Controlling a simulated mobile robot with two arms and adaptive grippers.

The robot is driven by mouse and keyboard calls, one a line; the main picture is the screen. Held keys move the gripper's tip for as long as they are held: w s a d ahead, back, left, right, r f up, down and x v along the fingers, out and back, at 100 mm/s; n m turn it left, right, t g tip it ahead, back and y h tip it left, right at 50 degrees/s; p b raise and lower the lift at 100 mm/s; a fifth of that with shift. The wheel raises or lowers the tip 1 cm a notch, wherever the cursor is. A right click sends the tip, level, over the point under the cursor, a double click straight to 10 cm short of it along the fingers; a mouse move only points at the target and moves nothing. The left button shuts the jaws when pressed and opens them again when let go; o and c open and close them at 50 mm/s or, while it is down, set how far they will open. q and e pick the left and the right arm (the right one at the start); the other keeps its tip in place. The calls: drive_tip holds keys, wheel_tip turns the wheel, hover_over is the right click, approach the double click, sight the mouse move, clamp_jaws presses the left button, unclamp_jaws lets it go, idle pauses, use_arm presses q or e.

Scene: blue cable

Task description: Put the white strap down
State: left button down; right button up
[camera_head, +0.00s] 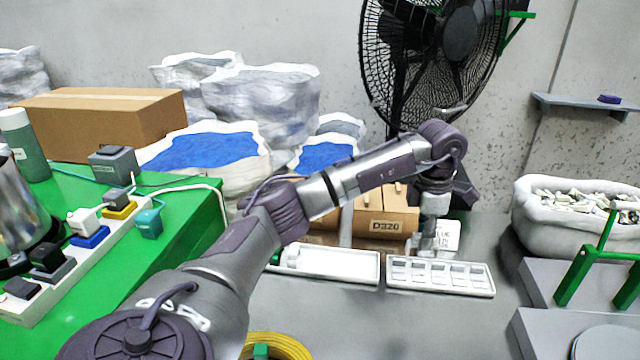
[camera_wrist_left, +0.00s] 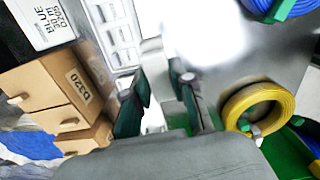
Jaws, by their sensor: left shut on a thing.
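My left gripper (camera_head: 430,243) points down at the end of my arm, above the floor area behind the white trays. In the left wrist view its two green-padded fingers (camera_wrist_left: 160,82) are closed on a narrow white piece, which I take for the white strap (camera_wrist_left: 154,68). The strap runs between the fingertips and is partly hidden by them. Bright glare beside the fingers blurs its outline. In the head view I cannot make out the strap in the gripper. My right gripper is in neither view.
A compartmented white tray (camera_head: 440,287) and a plain white tray (camera_head: 340,277) lie below the gripper. Cardboard boxes (camera_head: 384,222) stand behind them. A yellow cable coil (camera_wrist_left: 283,93) lies to the right in the wrist view.

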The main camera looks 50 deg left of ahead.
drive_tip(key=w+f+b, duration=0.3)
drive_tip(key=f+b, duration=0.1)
drive_tip(key=b, duration=0.1)
use_arm(q)
drive_tip(key=w+a+f+n, duration=0.45)
drive_tip(key=a+n, duration=0.25)
drive_tip(key=n, duration=0.5)
drive_tip(key=shift+n, duration=0.3)
drive_tip(key=s+a+f, duration=0.2)
drive_tip(key=a, duration=0.1)
drive_tip(key=s+a+f+b, duration=0.1)
drive_tip(key=s+a+f, duration=0.1)
drive_tip(key=a+f, duration=0.1)
drive_tip(key=s+a+f+b, duration=0.1)
drive_tip(key=s+a+f, duration=0.1)
drive_tip(key=a, duration=0.1)
drive_tip(key=shift+s+a+f, duration=0.15)
drive_tip(key=shift+a+f, duration=0.05)
drive_tip(key=shift+a, duration=0.2)
drive_tip(key=shift+f, duration=2.05)
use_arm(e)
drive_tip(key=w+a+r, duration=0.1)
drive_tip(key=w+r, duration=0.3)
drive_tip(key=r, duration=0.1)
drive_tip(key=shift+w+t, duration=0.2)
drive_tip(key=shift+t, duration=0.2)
use_arm(q)
drive_tip(key=shift+s, duration=0.1)
